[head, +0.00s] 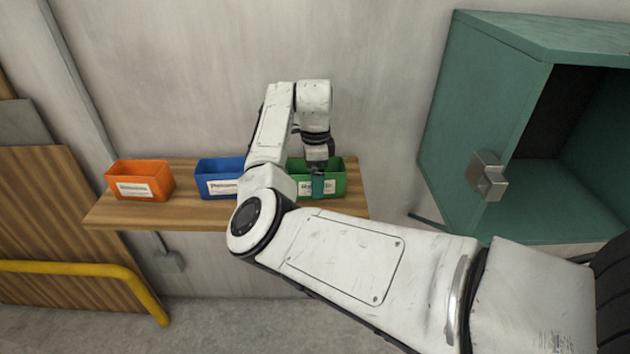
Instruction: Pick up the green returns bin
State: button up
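The green returns bin (336,186) stands on the right part of a wooden wall shelf (210,212), with a white label on its front. My gripper (318,190) reaches down at the front of the green bin, overlapping its label and front wall. The fingers are small and dark here, and I cannot tell whether they are open or closed on the bin's wall. The bin appears upright and resting on the shelf. My wrist and forearm hide part of its back and left side.
A blue bin (216,182) stands left of the green one, partly behind my arm. An orange bin (140,182) stands at the shelf's left end. An open teal cabinet (495,110) is at the right. A yellow rail (80,268) is low at the left.

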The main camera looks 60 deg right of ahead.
jog(key=c, duration=1)
jog(key=shift+r, duration=0.1)
